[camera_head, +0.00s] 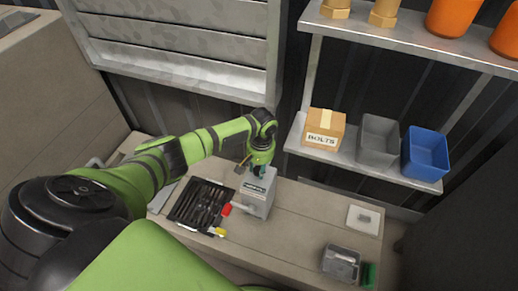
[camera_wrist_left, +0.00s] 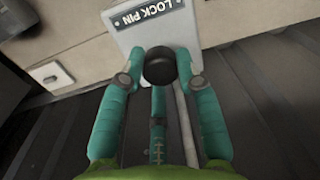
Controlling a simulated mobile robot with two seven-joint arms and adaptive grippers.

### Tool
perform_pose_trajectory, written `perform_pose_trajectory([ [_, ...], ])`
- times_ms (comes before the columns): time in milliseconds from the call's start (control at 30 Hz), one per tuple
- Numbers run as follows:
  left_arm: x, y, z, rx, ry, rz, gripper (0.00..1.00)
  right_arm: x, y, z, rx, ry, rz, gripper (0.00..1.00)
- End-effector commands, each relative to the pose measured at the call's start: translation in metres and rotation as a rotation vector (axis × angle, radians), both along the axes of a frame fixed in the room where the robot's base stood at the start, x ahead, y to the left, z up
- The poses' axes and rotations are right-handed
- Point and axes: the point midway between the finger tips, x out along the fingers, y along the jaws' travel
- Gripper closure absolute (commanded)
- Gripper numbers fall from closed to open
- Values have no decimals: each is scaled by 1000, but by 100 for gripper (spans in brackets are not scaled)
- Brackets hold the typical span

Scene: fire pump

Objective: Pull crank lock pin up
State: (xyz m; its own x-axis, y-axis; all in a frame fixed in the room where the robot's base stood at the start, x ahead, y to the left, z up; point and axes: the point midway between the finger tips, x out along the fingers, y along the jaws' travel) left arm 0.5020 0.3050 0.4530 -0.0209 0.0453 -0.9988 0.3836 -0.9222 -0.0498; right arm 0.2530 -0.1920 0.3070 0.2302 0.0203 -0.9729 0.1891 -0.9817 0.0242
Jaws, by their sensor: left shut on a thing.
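A grey metal box (camera_head: 257,196) with a label on top stands on the workbench. A lever with a red end (camera_head: 227,209) sticks out at its left side. My left gripper (camera_head: 262,170) comes down at the top of this box. In the left wrist view, the teal fingers of my left gripper (camera_wrist_left: 167,75) are shut around a round black knob, the lock pin (camera_wrist_left: 160,68). The plate behind it reads "LOCK PIN" (camera_wrist_left: 158,17). The knob is hidden by the gripper in the head view. My right gripper is not in view.
A black tray of tools (camera_head: 203,204) lies left of the box on the bench (camera_head: 300,220). A shelf above holds a bolts box (camera_head: 324,129), a grey bin (camera_head: 377,139) and a blue bin (camera_head: 426,154).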

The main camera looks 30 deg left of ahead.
Motion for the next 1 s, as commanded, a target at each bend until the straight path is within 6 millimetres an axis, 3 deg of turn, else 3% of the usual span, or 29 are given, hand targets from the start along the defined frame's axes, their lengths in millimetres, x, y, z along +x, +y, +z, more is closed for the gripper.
perform_pose_trajectory([
  [33, 6, -1, 7, -3, -16, -2, 100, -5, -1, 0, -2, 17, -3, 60],
  [367, 5, -1, 5, -3, -13, -2, 100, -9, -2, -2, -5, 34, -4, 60],
  [400, 5, -1, 5, -3, -13, -2, 63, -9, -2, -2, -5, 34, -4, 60],
  [467, 4, -1, 5, -4, -12, -1, 42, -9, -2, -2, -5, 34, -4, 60],
  [833, 1, 0, 4, -2, -3, -1, 42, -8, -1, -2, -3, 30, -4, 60],
  [1000, 2, -1, 25, -2, -5, -2, 42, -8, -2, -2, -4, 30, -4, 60],
])
